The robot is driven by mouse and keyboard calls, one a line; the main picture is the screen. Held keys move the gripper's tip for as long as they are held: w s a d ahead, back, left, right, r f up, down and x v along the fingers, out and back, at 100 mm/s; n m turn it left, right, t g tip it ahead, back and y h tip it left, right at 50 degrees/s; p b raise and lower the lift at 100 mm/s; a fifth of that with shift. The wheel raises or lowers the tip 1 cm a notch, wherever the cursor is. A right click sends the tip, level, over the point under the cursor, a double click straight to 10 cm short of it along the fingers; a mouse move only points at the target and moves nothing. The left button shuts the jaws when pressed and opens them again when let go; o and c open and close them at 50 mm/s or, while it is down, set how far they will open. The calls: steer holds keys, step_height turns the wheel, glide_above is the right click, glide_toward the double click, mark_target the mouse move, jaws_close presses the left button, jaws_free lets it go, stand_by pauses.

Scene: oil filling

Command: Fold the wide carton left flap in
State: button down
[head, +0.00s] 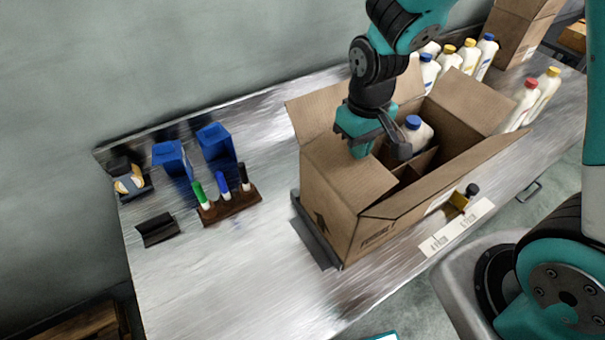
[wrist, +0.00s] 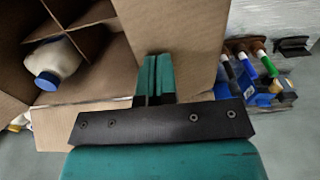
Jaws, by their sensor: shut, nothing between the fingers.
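The wide carton (head: 370,232) stands open on the metal table, with brown dividers and a blue-capped white bottle (head: 417,131) inside. The bottle also shows in the wrist view (wrist: 58,62). Its left flap (head: 345,175) slopes over the left part of the opening; the other flaps stand up or lean outward. My gripper (head: 362,150) is shut and empty, its fingertips at the inner part of the left flap. In the wrist view the closed fingers (wrist: 152,75) lie in front of a brown panel (wrist: 180,35). I cannot tell whether they touch it.
Left of the carton are a wooden rack (head: 230,205) with several markers, blue holders (head: 215,142) and a black block (head: 157,229). White bottles (head: 468,58) and another carton (head: 520,30) stand behind on the right. A label strip (head: 457,227) lies in front. The table's left front is clear.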

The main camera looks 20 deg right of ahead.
steer(key=shift+f+b, duration=0.95)
steer(key=shift+f, duration=0.5)
step_height(320, 180, up, 11)
steer(key=p, duration=0.9)
